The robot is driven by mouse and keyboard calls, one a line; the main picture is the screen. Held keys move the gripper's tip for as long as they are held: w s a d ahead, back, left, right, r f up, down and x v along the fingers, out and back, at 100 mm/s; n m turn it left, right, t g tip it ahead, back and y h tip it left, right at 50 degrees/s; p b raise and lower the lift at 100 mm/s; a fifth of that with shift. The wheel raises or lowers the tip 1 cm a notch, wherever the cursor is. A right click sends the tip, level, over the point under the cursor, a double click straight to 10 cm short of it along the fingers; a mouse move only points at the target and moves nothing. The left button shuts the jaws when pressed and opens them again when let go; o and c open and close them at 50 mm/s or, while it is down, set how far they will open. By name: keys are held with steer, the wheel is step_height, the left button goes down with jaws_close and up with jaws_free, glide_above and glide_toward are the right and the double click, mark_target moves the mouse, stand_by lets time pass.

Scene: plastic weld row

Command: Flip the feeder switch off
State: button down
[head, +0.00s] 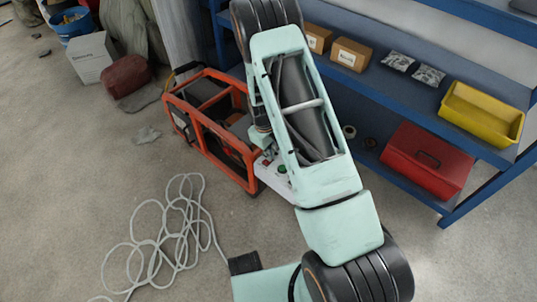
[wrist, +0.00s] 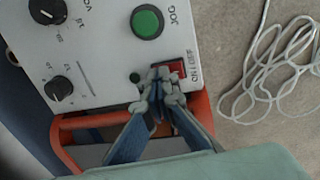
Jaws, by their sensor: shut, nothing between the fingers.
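The feeder switch (wrist: 180,69) is a small red rocker in a dark surround, labelled ON/OFF, at the edge of a white control panel (wrist: 95,75) in the wrist view. My gripper (wrist: 158,80) is shut and empty, its fingertips together at the left side of the switch and covering part of it. I cannot tell whether they touch it, or which way the rocker is tipped. In the head view the panel (head: 274,180) shows beside my arm, which hides part of it.
A green JOG button (wrist: 147,22) and black knobs (wrist: 58,89) share the panel. The orange-framed machine (head: 243,152) stands on the floor. A blue shelf (head: 405,92) holds a yellow bin (head: 482,112) and a red toolbox (head: 425,160). Coiled white cable (head: 160,240) lies at left.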

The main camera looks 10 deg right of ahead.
steer(key=shift+s+a, duration=0.1)
steer(key=shift+s+a, duration=0.45)
steer(key=shift+a, duration=0.15)
steer(key=shift+r, duration=0.1)
step_height(320, 180, up, 14)
steer(key=s+a+p, duration=0.1)
steer(key=p, duration=0.4)
steer(key=shift+a+p, duration=0.2)
steer(key=shift+p, duration=0.1)
